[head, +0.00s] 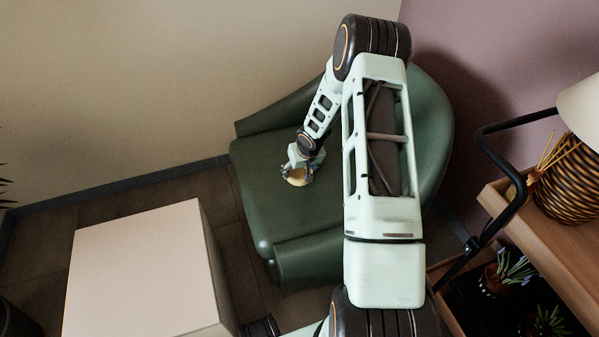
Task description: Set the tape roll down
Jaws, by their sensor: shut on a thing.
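The tape roll (298,177) is a small yellowish-tan ring over the seat of the dark green armchair (260,195). My gripper (297,171) is shut on the tape roll and partly covers it. My arm reaches over the chair from the right side of the picture. I cannot tell whether the roll touches the seat or hangs a little above it.
A pale box-shaped table (140,265) stands at the lower left, apart from the chair. A wooden shelf (560,235) with a woven lamp (572,180) and plants is at the right. The seat around the roll is clear.

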